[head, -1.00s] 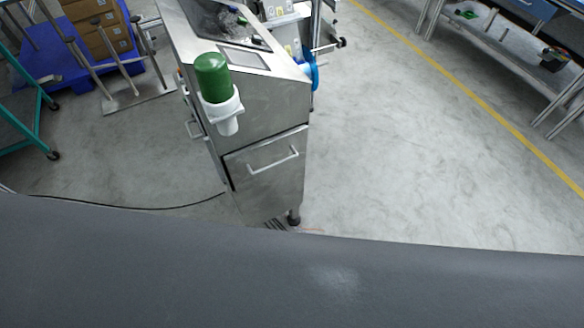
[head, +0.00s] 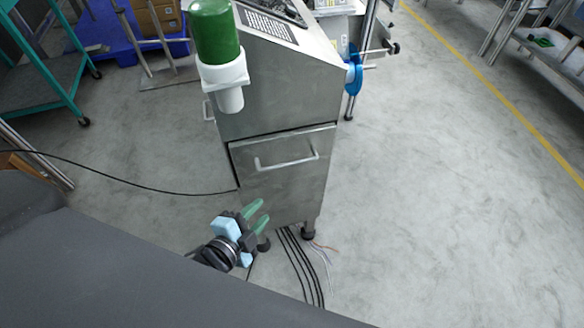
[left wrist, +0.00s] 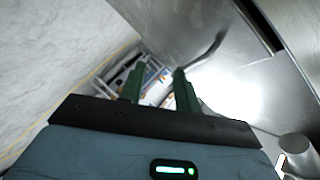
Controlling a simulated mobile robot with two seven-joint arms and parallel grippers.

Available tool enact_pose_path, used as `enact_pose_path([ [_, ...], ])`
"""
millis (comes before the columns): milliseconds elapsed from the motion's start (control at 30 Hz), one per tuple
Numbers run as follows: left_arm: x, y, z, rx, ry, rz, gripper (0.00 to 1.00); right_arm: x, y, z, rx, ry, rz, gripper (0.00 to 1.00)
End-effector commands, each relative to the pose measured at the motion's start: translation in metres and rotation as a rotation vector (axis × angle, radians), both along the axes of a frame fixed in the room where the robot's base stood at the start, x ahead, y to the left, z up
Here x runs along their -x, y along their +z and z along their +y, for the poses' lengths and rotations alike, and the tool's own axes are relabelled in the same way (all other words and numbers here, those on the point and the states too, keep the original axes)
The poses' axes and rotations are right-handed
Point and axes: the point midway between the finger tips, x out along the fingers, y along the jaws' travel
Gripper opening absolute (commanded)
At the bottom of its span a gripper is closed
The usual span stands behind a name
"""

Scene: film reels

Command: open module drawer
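The module drawer (head: 290,185) is a flat metal front low on the steel machine, with a pale bar handle (head: 287,163) across its upper part. The drawer looks shut. My left gripper (head: 259,215) is below and left of the handle, apart from it, with green fingers spread open and nothing between them. In the left wrist view the green fingers (left wrist: 158,88) stand apart, and the metal handle (left wrist: 207,52) shows just beyond the right finger. I cannot tell from that view whether they touch. My right gripper is in neither view.
A green cylinder (head: 213,32) in a white holder (head: 226,80) sticks out from the machine above the drawer. Black cables (head: 302,265) lie on the floor by the machine's foot. A teal cart (head: 50,90) stands at left.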

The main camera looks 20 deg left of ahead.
Motion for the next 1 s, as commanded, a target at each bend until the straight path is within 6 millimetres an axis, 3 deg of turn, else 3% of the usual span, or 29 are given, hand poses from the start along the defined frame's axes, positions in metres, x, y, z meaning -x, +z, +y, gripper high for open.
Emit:
enact_pose_path([
  [33,-0.017,0.001,-0.002,-0.072,-0.029,-0.062,0.32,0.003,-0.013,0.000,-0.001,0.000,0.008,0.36],
  [100,-0.036,0.013,-0.004,-0.160,-0.058,-0.136,0.32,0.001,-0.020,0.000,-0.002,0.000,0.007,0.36],
  [200,-0.052,0.027,-0.007,-0.249,-0.083,-0.210,0.32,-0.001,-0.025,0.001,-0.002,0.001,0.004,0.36],
  [400,-0.063,0.039,-0.008,-0.310,-0.096,-0.262,0.32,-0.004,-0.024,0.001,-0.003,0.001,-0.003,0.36],
  [633,-0.070,0.039,-0.010,-0.308,-0.096,-0.262,0.32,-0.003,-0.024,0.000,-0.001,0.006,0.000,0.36],
  [1000,-0.119,0.031,-0.020,-0.307,-0.095,-0.260,0.32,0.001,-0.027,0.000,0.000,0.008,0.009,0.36],
])
